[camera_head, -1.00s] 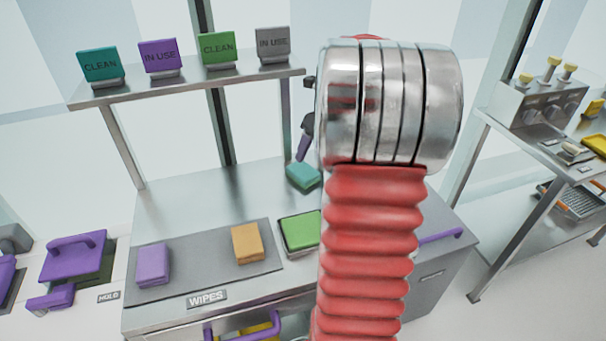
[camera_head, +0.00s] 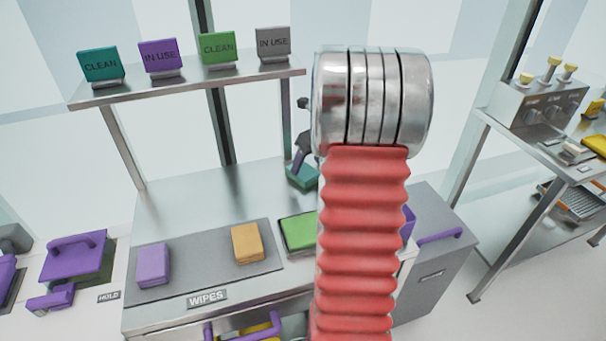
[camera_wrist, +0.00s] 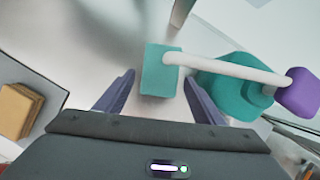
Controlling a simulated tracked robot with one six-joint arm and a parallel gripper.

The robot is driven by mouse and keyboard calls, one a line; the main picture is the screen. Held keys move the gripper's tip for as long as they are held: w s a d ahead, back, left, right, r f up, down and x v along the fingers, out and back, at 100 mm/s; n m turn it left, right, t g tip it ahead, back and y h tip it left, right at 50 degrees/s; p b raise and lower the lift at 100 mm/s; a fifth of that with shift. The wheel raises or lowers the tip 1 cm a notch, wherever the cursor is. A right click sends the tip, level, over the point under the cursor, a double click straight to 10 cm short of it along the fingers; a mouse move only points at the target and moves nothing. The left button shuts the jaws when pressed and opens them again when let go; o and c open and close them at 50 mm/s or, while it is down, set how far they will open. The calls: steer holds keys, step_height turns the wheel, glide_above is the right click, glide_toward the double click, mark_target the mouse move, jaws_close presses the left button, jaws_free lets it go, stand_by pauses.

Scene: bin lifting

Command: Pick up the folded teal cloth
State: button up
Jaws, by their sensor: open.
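The folded teal cloth (camera_head: 302,178) lies on the steel bench top, behind the green cloth, in the head view. My gripper (camera_head: 303,163) is just above it and covers part of its upper side. In the wrist view the teal cloth (camera_wrist: 160,76) shows between and beyond the two purple-grey fingers of my gripper (camera_wrist: 160,92). The fingers are open, one on each side, with nothing held. I cannot tell whether they touch the cloth.
A white bar (camera_wrist: 230,67) overlaps the cloth's right edge in the wrist view, near a larger teal object (camera_wrist: 230,97) and a purple block (camera_wrist: 300,94). A green cloth (camera_head: 298,231), orange cloth (camera_head: 247,242) and purple cloth (camera_head: 153,264) lie nearer. A sign shelf (camera_head: 190,80) stands above.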

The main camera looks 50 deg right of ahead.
mark_target(304, 171)
steer(key=shift+x, duration=2.3)
steer(key=shift+c, duration=0.3)
steer(key=c, duration=0.8)
steer(key=shift+s+r, duration=0.1)
steer(key=shift+r, duration=0.1)
